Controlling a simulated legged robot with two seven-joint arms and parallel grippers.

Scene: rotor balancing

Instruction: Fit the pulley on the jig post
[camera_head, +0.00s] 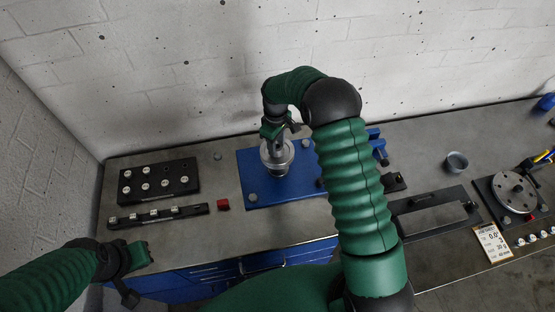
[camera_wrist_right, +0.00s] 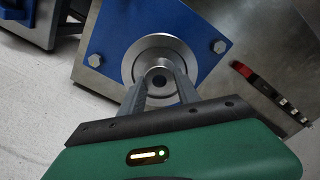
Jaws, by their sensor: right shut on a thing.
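The pulley (camera_head: 277,165) is a round silver metal disc with a raised hub, over the left part of the blue jig plate (camera_head: 290,190). My right gripper (camera_head: 275,144) comes down on it from above and is shut on its hub. In the right wrist view the gripper's fingers (camera_wrist_right: 161,92) sit on both sides of the hub of the pulley (camera_wrist_right: 133,65), and a dark round centre shows between them. The jig post cannot be made out under the pulley, so I cannot tell how far down the pulley sits. My left gripper (camera_head: 134,262) is at the lower left, away from the plate; its jaws are unclear.
Left of the plate are a black block with silver pieces (camera_head: 158,182), a black strip (camera_head: 158,216) and a red block (camera_head: 223,204). To the right are a grey cup (camera_head: 456,161), a black frame (camera_head: 437,215) and a disc device (camera_head: 514,192). Bolt heads stand on the plate.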

